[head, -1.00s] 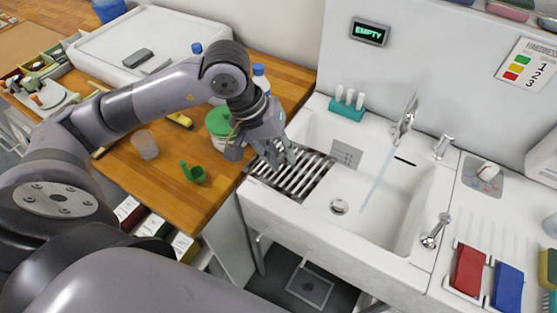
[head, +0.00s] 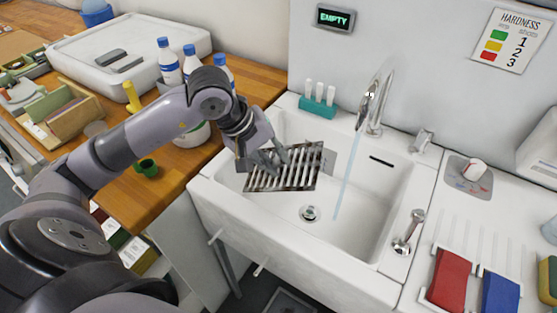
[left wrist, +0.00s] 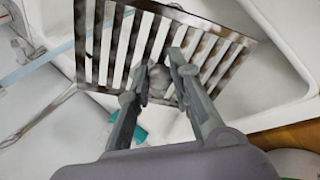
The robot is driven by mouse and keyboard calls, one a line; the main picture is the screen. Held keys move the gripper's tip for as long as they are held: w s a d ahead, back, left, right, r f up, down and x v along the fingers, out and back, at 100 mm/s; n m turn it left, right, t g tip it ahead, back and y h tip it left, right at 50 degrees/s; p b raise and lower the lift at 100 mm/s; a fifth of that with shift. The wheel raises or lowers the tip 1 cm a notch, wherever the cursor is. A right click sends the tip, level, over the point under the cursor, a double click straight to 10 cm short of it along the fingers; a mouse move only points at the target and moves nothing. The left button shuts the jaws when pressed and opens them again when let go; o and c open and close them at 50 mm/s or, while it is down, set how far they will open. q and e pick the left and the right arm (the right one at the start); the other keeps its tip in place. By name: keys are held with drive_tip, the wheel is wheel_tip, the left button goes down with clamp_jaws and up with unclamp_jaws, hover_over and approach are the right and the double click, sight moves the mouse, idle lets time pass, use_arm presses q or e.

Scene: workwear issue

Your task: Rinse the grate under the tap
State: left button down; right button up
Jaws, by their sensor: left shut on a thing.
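The grate (head: 293,168) is a slatted metal rack with brown stains, over the left part of the white sink (head: 262,247). My left gripper (head: 276,158) is shut on the grate near its left side. The left wrist view shows the fingers (left wrist: 158,78) at the slats of the grate (left wrist: 205,50). The tap (head: 374,102) stands at the back of the sink. A stream of water (head: 346,180) runs from it into the basin, to the right of the grate and apart from it. My right gripper is not in view.
A drain (head: 310,213) lies in the basin floor. A teal holder (head: 317,107) stands on the sink's back ledge. A red block (head: 450,280) and a blue block (head: 499,297) sit at the right. A green cup (head: 147,168) and several bottles are on the wooden counter (head: 150,203).

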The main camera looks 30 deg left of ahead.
sight(298, 159)
use_arm(q)
drive_tip(key=shift+w+p, duration=0.2)
drive_tip(key=shift+p, duration=0.1)
drive_tip(key=shift+w+d, duration=0.2)
drive_tip(key=shift+d, duration=0.15)
drive_tip(key=w+d+p, duration=0.1)
drive_tip(key=w+d+f+p, duration=0.1)
drive_tip(key=d, duration=0.1)
drive_tip(key=shift+w+d, duration=0.15)
drive_tip(key=shift+w, duration=0.15)
drive_tip(key=w+d, duration=0.1)
drive_tip(key=w+d+p, duration=0.1)
drive_tip(key=d, duration=0.1)
drive_tip(key=shift+w+d+f, duration=0.15)
drive_tip(key=shift+w+f, duration=0.1)
drive_tip(key=shift+f, duration=0.15)
drive_tip(key=shift+w+d+f+b, duration=0.3)
drive_tip(key=shift+w+d+b, duration=0.2)
drive_tip(key=shift+w+d, duration=0.3)
drive_tip(key=shift+w+d+f+b, duration=0.25)
drive_tip(key=shift+w+d+b, duration=0.25)
drive_tip(key=shift+d, duration=0.4)
drive_tip(key=shift+w, duration=0.1)
drive_tip(key=shift+d, duration=0.15)
drive_tip(key=shift+d, duration=0.45)
